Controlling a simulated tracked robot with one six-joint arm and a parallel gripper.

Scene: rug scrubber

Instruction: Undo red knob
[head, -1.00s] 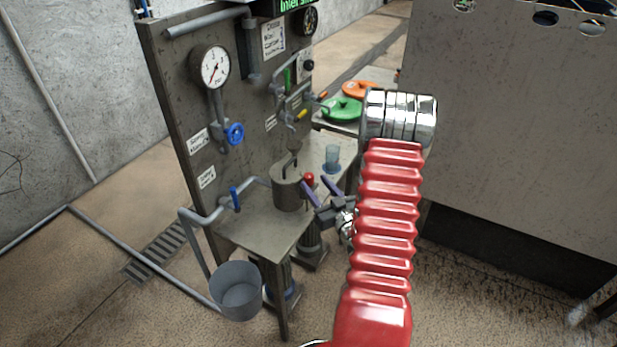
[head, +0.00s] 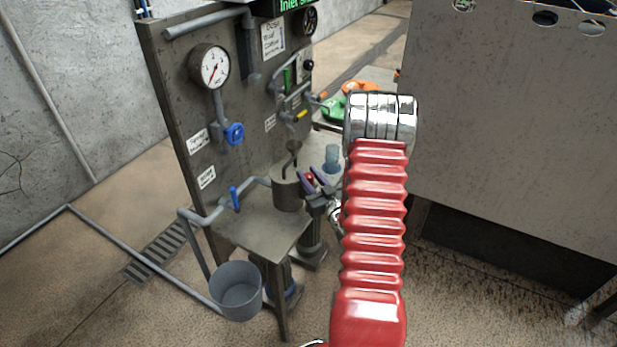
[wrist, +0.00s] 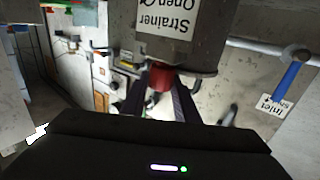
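The red knob (head: 310,178) sits at the side of the grey cylindrical strainer pot (head: 286,190) on the metal bench. In the wrist view, which is upside down, the knob (wrist: 160,78) is below the "Strainer Open" label on the pot (wrist: 190,45). My gripper (head: 314,178) is at the knob, with one dark finger on each side of it. In the wrist view my gripper (wrist: 160,90) is open around the knob. I cannot tell whether the fingers touch it. The fingers hide part of the knob in the head view.
A blue-handled inlet valve (head: 235,198) is left of the pot. A blue cup (head: 332,157) stands behind my gripper. A panel with a gauge (head: 209,67) and a blue wheel valve (head: 234,134) rises behind.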

